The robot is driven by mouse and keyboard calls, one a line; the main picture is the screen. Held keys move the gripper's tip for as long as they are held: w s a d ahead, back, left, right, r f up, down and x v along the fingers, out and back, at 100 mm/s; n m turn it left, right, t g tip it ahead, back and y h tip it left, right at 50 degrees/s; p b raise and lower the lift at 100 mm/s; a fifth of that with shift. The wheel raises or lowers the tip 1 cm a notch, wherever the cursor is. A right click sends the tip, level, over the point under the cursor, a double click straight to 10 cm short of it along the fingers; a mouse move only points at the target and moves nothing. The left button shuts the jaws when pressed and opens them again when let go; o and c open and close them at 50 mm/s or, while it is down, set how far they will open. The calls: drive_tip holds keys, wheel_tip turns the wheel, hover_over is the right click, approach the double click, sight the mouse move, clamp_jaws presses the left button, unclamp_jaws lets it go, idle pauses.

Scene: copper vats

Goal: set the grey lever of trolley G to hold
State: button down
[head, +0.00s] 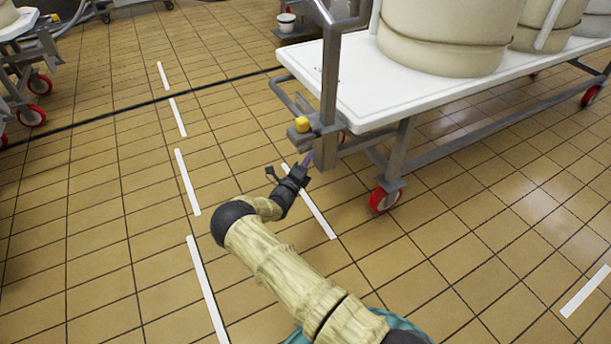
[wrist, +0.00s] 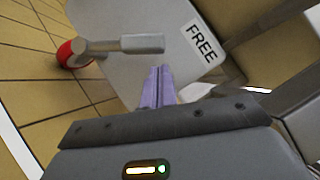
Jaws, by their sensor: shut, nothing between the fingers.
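The grey lever (wrist: 125,45) shows in the wrist view on a pale grey plate (wrist: 125,78). Its bar points right in that picture, its free end close to a label reading FREE (wrist: 203,43). No hold label is visible. My gripper (wrist: 159,70) has its purple fingers shut together, empty, with their tips just below the bar's free end in the picture. Whether they touch the lever I cannot tell. In the head view my gripper (head: 309,156) is at the near left corner of the white-topped trolley (head: 350,85), below its yellow knob (head: 301,124). The trolley's letter is not visible.
Cream vats (head: 440,35) stand on the trolley. A red castor (head: 384,199) is right of my gripper. A metal post (head: 330,70) rises at the trolley's corner. Another trolley with red castors (head: 31,115) is at the far left. The tiled floor between is clear.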

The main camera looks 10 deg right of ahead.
drive_tip(key=shift+w+r+b, duration=0.3)
drive_tip(key=shift+w, duration=0.4)
drive_tip(key=shift+w+r, duration=0.1)
drive_tip(key=shift+r, duration=0.05)
